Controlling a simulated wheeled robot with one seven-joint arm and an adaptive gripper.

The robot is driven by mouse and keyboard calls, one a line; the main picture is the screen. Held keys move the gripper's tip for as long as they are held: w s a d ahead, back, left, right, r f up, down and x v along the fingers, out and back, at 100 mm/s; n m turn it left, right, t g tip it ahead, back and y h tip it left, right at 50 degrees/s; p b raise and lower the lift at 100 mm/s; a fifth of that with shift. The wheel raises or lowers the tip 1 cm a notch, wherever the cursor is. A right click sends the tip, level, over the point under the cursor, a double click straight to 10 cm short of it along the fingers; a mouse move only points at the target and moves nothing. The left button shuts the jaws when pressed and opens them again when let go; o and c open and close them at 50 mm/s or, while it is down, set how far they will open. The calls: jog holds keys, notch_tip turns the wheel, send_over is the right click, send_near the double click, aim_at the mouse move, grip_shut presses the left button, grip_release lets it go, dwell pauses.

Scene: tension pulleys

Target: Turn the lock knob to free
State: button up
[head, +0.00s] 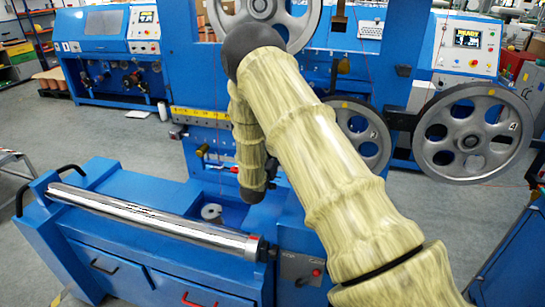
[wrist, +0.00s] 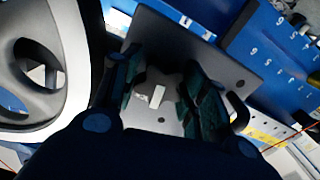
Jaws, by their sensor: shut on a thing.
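In the wrist view, the lock knob (wrist: 145,105) is a small grey lobed knob with a white bar mark on its face. It sits in front of a dark plate (wrist: 180,45) with small holes. My gripper (wrist: 163,92) has one dark finger on each side of the knob and is shut on it. The lower part of the knob is hidden by my gripper's body. In the head view, my own arm covers the knob, and my gripper is mostly hidden behind the forearm.
Spoked grey pulleys stand at the top (head: 297,25), middle (head: 368,140) and right (head: 440,150) of the blue frame. A pulley rim (wrist: 72,60) is close on the left in the wrist view. A blue numbered panel (wrist: 285,50) lies right. A steel roller (head: 150,217) sits front left.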

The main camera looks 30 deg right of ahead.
jog(key=n+b, duration=0.2)
jog(key=n, duration=0.2)
jog(key=shift+f+n, duration=0.15)
jog(key=shift+n, duration=0.15)
jog(key=n+b, duration=0.2)
jog(key=n, duration=0.1)
jog(key=shift+n, duration=0.4)
jog(key=n+b, duration=0.2)
jog(key=n, duration=0.2)
jog(key=shift+n+b, duration=0.65)
jog(key=shift+n, duration=1.05)
jog(key=o, duration=1)
jog(key=shift+c, duration=0.2)
jog(key=v, duration=0.7)
jog(key=shift+s+a, duration=0.15)
jog(key=shift+s, duration=0.05)
